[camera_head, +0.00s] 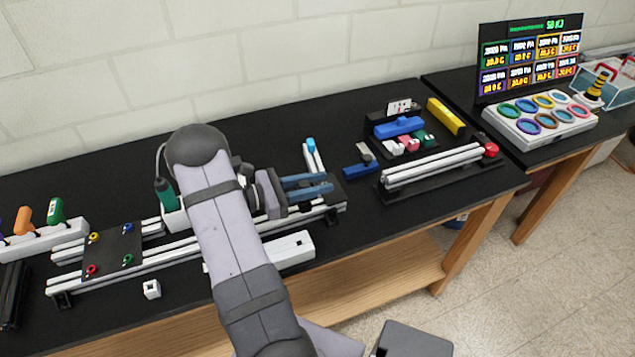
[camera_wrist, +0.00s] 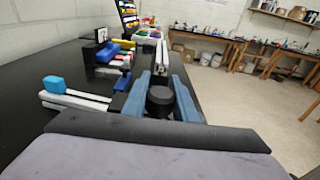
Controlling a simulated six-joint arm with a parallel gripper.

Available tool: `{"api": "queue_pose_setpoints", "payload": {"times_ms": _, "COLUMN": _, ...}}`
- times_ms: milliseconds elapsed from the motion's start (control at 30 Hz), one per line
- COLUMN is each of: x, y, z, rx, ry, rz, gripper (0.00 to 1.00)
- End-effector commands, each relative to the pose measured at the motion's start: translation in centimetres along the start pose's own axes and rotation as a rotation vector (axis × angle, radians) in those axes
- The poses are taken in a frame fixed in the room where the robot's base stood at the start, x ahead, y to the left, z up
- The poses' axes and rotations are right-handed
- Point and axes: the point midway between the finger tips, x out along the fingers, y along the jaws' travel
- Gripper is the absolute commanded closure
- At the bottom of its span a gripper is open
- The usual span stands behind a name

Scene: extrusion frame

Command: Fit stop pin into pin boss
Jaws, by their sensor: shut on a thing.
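My gripper (camera_head: 330,184) has blue fingers and sits over the right end of the long white extrusion frame (camera_head: 190,245). In the wrist view, its fingers (camera_wrist: 161,92) are shut on a black round-headed part, which looks like the stop pin (camera_wrist: 160,101). The pin's lower part is hidden. In the head view, the fingers hide the pin. A dark plate (camera_head: 335,192) lies on the frame's right end, beside and below the fingertips. I cannot make out the pin boss, nor tell whether the pin touches anything.
A short white bar with a blue cap (camera_head: 311,145) stands behind the fingers; the cap also shows in the wrist view (camera_wrist: 60,84). A white block (camera_head: 290,250) lies in front. A fixture with a red knob (camera_head: 490,149) is to the right. A second dark plate (camera_head: 112,250) covers the frame's left end.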

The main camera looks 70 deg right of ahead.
Motion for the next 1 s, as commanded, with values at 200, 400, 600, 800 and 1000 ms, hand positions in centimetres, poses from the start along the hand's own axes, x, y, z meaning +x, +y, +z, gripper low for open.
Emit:
{"api": "queue_pose_setpoints", "payload": {"times_ms": 200, "x": 0.1, "y": 0.0, "z": -0.7, "rx": 0.001, "ry": 0.0, "rz": 0.0, "gripper": 1.0}}
{"api": "queue_pose_setpoints", "payload": {"times_ms": 400, "x": 0.1, "y": 0.0, "z": -1.2, "rx": 0.001, "ry": 0.0, "rz": 0.0, "gripper": 1.0}}
{"api": "queue_pose_setpoints", "payload": {"times_ms": 600, "x": 0.2, "y": 0.0, "z": -1.7, "rx": 0.001, "ry": 0.0, "rz": 0.0, "gripper": 1.0}}
{"api": "queue_pose_setpoints", "payload": {"times_ms": 800, "x": 0.2, "y": 0.0, "z": -1.8, "rx": 0.001, "ry": 0.0, "rz": 0.0, "gripper": 1.0}}
{"api": "queue_pose_setpoints", "payload": {"times_ms": 1000, "x": 0.2, "y": 0.0, "z": -1.8, "rx": 0.001, "ry": 0.0, "rz": 0.0, "gripper": 0.72}}
